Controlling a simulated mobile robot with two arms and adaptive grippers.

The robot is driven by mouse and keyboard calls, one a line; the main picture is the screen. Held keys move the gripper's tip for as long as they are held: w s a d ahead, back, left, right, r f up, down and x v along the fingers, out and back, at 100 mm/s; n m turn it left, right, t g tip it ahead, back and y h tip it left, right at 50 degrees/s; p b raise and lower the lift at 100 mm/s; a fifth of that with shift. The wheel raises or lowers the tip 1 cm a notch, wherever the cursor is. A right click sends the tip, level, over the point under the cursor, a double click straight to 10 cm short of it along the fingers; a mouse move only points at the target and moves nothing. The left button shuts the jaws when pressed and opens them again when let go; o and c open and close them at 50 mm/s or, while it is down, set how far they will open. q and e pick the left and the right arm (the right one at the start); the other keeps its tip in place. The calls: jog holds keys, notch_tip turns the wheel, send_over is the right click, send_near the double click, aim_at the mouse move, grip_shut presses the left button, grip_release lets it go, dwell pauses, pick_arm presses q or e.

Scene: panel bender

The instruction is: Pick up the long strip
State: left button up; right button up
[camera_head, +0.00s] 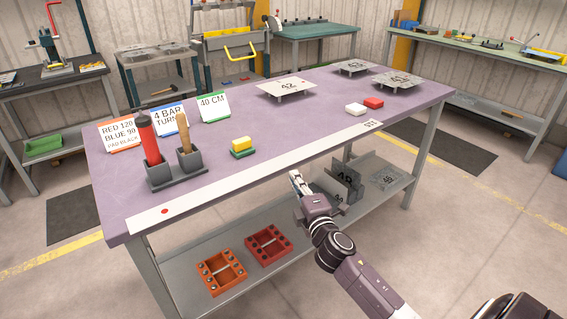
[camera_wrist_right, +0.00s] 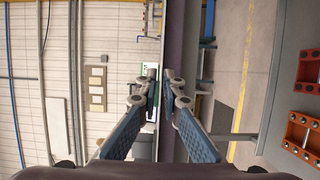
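The long strip (camera_head: 235,187) is a thin white band lying along the front edge of the purple table (camera_head: 330,96). It has a red dot near its left end and a small dark label near its right end. My right gripper (camera_head: 295,174) is just in front of the table's front edge, near the strip's middle. In the right wrist view its two fingers (camera_wrist_right: 161,76) are a little apart, with a narrow gap at the tips. I cannot tell whether the strip's edge lies between them. My left gripper is not in view.
On the table are a grey tool holder (camera_head: 175,180), standing cards (camera_head: 213,107), yellow-green blocks (camera_head: 242,147), a white block (camera_head: 355,109), a red block (camera_head: 373,102) and numbered plates (camera_head: 287,88). The lower shelf holds an orange tray (camera_head: 221,271) and a red tray (camera_head: 268,245).

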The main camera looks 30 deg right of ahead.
aim_at(283, 161)
jog(key=shift+p+x, duration=0.3)
jog(key=shift+x, duration=2.9)
jog(key=shift+s+d+f, duration=0.1)
jog(key=shift+d+f, duration=0.05)
grip_shut()
